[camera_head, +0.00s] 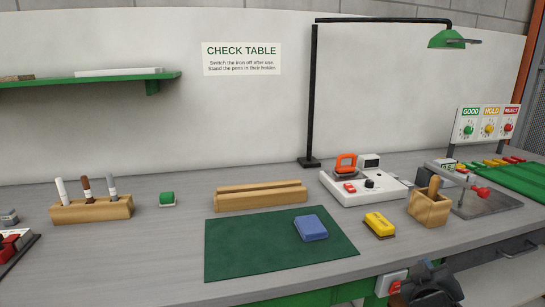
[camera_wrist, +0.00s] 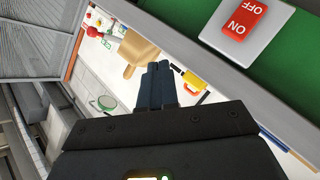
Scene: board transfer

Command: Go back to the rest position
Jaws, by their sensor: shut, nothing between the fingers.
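My gripper (camera_head: 428,270) is low at the bottom right of the head view, in front of the table's front edge and beside the red-and-white switch box. In the wrist view my gripper (camera_wrist: 159,72) shows its dark fingers together, with nothing between them. The task names no object. The green mat (camera_head: 235,262) lies on the grey table (camera_head: 150,270), with a blue block (camera_head: 311,228) on it. The gripper is apart from both.
The switch (camera_wrist: 240,15) is close by in the wrist view. A yellow block (camera_head: 379,225), a wooden box (camera_head: 430,208) and an iron station (camera_head: 365,187) stand on the table's right half. A pen holder (camera_head: 92,209) is at left. A lamp (camera_head: 447,40) overhangs the back right.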

